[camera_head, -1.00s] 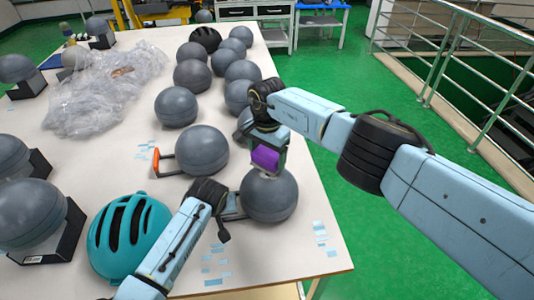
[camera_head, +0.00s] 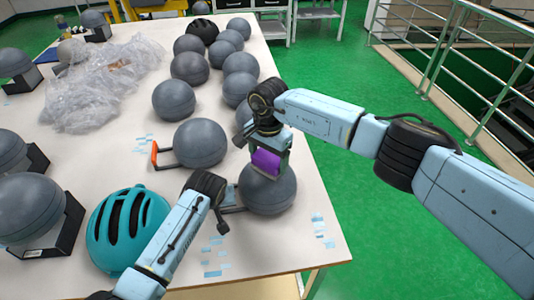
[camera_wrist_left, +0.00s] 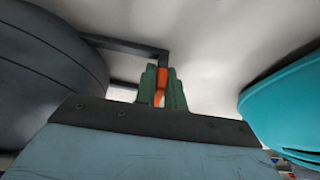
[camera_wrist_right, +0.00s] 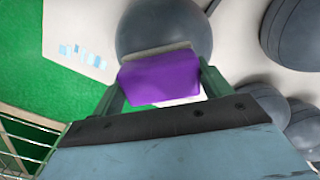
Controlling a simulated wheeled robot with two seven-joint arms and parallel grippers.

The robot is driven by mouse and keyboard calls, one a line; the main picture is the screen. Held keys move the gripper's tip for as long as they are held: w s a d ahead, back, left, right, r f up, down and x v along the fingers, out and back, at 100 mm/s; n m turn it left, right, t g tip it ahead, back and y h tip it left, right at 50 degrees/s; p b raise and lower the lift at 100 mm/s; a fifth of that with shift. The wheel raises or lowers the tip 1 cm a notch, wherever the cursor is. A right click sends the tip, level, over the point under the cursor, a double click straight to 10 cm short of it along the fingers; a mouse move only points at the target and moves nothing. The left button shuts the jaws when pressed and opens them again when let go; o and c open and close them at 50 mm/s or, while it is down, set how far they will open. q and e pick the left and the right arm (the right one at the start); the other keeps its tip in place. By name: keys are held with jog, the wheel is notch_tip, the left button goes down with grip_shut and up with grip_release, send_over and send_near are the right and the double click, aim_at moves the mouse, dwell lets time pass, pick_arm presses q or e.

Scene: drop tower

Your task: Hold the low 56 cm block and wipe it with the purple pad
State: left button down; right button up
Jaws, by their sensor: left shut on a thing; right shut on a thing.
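A round dark grey block (camera_head: 268,197) with a side handle sits at the near right of the table. My left gripper (camera_head: 228,206) is beside it, mostly hidden by its own wrist. In the left wrist view its green fingers (camera_wrist_left: 161,88) are shut on the handle's orange grip (camera_wrist_left: 160,80), with the grey block (camera_wrist_left: 45,65) at left. My right gripper (camera_head: 270,148) is shut on the purple pad (camera_head: 266,163), which overlaps the block's upper side. The right wrist view shows the pad (camera_wrist_right: 160,80) against the block (camera_wrist_right: 160,28); exact contact is unclear.
Another grey ball (camera_head: 201,143) with an orange-gripped handle stands just behind. A teal helmet (camera_head: 128,230) is at near left. More grey balls (camera_head: 174,100) and crumpled clear plastic (camera_head: 105,80) lie farther back. The table's right edge (camera_head: 330,190) is close, with green floor beyond.

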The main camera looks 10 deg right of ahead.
jog(key=shift+s+d, duration=0.1)
jog(key=shift+s, duration=1.15)
jog(key=shift+w+f, duration=0.1)
jog(key=shift+w, duration=3.2)
jog(key=shift+r, duration=3.65)
